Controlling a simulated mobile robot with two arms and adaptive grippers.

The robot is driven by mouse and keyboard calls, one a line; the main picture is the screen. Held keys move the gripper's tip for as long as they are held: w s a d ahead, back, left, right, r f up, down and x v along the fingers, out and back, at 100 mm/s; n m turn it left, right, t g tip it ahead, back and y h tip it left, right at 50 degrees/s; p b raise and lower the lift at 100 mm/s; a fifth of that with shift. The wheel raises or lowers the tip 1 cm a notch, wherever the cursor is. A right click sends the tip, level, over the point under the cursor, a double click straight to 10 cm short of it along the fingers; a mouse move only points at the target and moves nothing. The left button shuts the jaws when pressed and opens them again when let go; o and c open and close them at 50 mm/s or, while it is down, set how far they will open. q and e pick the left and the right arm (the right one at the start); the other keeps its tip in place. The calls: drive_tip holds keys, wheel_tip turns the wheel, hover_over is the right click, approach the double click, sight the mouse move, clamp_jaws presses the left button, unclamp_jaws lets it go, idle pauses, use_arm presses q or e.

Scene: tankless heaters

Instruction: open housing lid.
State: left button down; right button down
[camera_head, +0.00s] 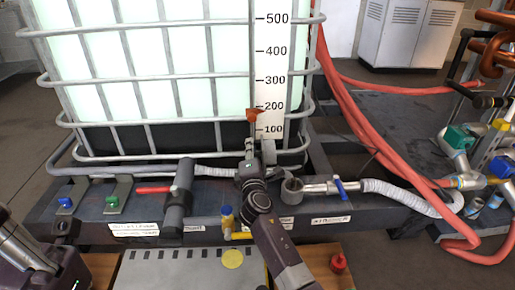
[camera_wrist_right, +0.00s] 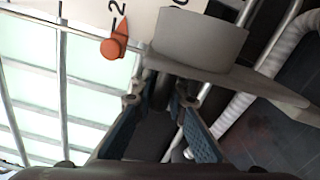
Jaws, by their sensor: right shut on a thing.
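My right gripper (camera_head: 250,152) is raised in front of the caged tank, below the number scale. In the right wrist view its two fingers (camera_wrist_right: 158,100) are closed around the narrow part of a grey piece (camera_wrist_right: 200,42). This piece looks like the housing lid, with a round cup-like body and a flat arm. It also shows in the head view as a grey shape (camera_head: 268,151) beside the fingers. A grey round housing (camera_head: 292,187) stands below and to the right, with its top open and the grey piece apart from it.
The caged tank (camera_head: 160,60) stands close behind. A pipe with a blue valve handle (camera_head: 340,188) leads from the housing to a grey hose. A dark upright cylinder (camera_head: 179,205) stands left of my right arm. Red hoses (camera_head: 375,140) run on the right.

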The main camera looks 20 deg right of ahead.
drive_tip(key=shift+w+a+r, duration=0.1)
drive_tip(key=shift+w+a, duration=0.05)
drive_tip(key=shift+a, duration=0.05)
drive_tip(key=shift+n, duration=0.3)
drive_tip(key=c, duration=2.1)
unclamp_jaws()
drive_tip(key=shift+o, duration=0.7)
drive_tip(key=shift+a, duration=0.15)
drive_tip(key=v, duration=1.2)
